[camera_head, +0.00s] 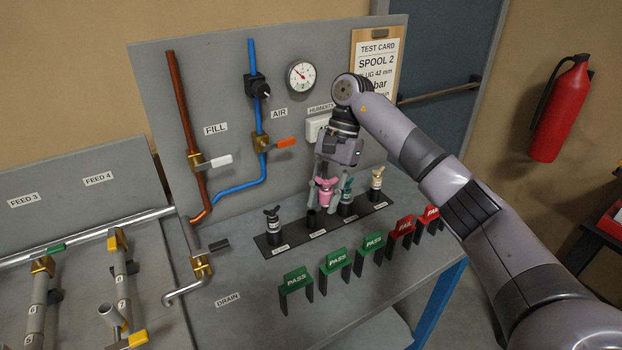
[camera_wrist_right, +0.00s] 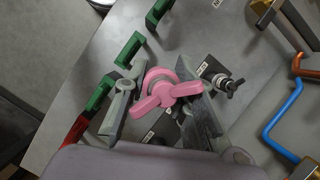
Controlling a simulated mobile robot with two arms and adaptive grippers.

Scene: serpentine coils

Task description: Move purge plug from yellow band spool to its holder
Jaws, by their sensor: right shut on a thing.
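The pink purge plug (camera_head: 325,191) has a winged handle, which also shows in the right wrist view (camera_wrist_right: 168,95). My right gripper (camera_head: 324,200) is shut on it, with one finger on each side in the right wrist view (camera_wrist_right: 162,105). It is over the black plug holder strip (camera_head: 331,222) on the bench. A dark upright socket (camera_head: 311,219) shows just below and left of the plug; I cannot tell whether the plug's lower end touches it. The fingers partly hide the plug. My left gripper is not in view.
A black plug (camera_head: 273,224), a teal plug (camera_head: 347,197) and a cream plug (camera_head: 376,181) stand in the strip. Green PASS tags (camera_head: 334,261) and red tags (camera_head: 401,228) line its front.

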